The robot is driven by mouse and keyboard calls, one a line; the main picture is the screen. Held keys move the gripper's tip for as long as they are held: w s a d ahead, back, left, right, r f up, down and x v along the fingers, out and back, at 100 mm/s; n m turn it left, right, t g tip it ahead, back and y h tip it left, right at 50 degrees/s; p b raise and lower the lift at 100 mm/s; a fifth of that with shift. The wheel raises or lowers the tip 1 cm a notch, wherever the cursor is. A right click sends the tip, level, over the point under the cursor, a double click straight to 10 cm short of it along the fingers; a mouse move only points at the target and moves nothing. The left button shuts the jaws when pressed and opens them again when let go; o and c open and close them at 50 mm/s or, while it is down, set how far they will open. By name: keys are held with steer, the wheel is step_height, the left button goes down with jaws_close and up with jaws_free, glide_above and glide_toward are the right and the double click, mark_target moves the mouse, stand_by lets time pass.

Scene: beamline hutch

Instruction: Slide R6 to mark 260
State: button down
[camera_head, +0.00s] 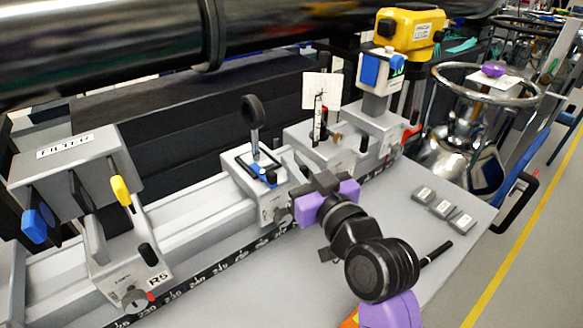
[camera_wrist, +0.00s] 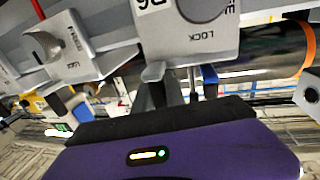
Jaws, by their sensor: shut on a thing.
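The grey carrier R6 (camera_head: 273,207) sits on the rail, with a black round lens-like part (camera_head: 252,110) upright on a post. In the wrist view, its face (camera_wrist: 205,40) shows a partly cut-off R6 label, a round knob (camera_wrist: 203,6) and the word LOCK, all upside down. My purple and black gripper (camera_head: 306,190) is at the carrier's right side. In the wrist view my gripper (camera_wrist: 182,86) is shut on a part of R6; the grip itself is partly hidden. The scale strip (camera_head: 219,268) runs along the rail's front; the figures near R6 are too small to read surely.
Carrier R5 (camera_head: 157,278) with a filter box (camera_head: 66,160) stands to the left on the rail (camera_head: 190,218). Carriers with a white card (camera_head: 321,90) and a blue-white device (camera_head: 381,70) stand close on the right. Several small grey blocks (camera_head: 443,208) lie on the bench.

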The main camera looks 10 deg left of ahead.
steer(key=c, duration=1.4)
jaws_free()
steer(key=v, duration=0.7)
steer(key=shift+s+d, duration=0.3)
